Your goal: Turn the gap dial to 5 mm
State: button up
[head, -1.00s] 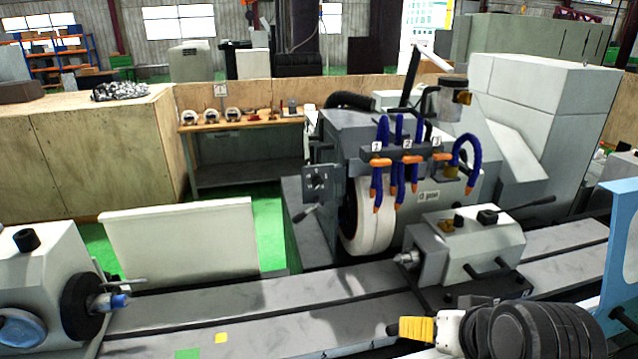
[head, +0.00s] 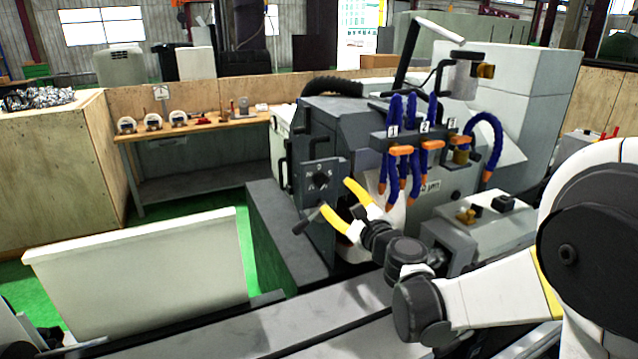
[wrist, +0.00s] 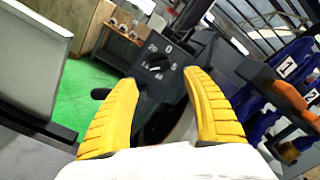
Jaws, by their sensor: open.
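The gap dial (head: 320,179) is a dark round knob on a grey panel with white markings, on the left side of the grinder. In the wrist view the dial (wrist: 156,63) shows a "0" above it and a "20" at its upper left; the other markings are too small to read surely. My gripper (head: 333,205) has two yellow fingers spread apart and pointing at the panel from the right. In the wrist view my gripper (wrist: 162,90) is open and empty, with the dial beyond and between the fingertips. The fingers appear apart from the knob.
A lever with a dark handle (head: 305,222) sticks out below the panel. Blue coolant hoses (head: 394,145) with orange fittings hang just right of my gripper. A white panel (head: 145,270) stands at the left front. A wooden workbench (head: 200,126) with gauges is behind.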

aim_at(325, 183)
jog(key=x, duration=0.9)
jog(key=shift+w+a, duration=0.15)
jog(key=shift+w, duration=0.1)
jog(key=c, duration=1.2)
